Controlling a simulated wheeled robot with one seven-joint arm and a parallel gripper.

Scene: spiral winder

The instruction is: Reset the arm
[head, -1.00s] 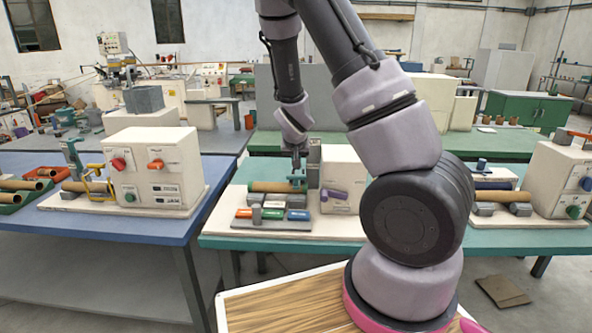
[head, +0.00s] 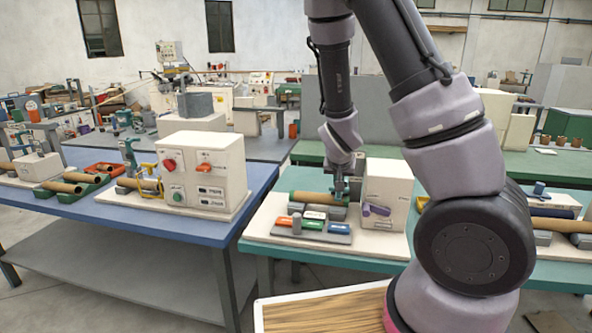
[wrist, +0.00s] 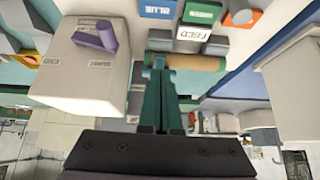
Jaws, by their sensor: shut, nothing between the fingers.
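My gripper (head: 341,192) hangs over the teal table at the middle station, beside the cream box (head: 388,190) and close to the right end of the brown tube (head: 308,198). In the wrist view its green fingers (wrist: 157,68) are together with nothing between them. The tube (wrist: 200,62) passes close beyond the fingertips; I cannot tell whether they touch. The cream box (wrist: 82,62), with a purple lever (wrist: 95,38), stands left in the wrist view. My arm hides part of the right side in the head view.
A panel with orange (head: 284,221), green (head: 312,224) and blue (head: 340,228) buttons lies in front of the tube. On the blue table (head: 110,210) stands another control box (head: 205,172). Red and green trays with tubes lie further left. Open space shows above the tables.

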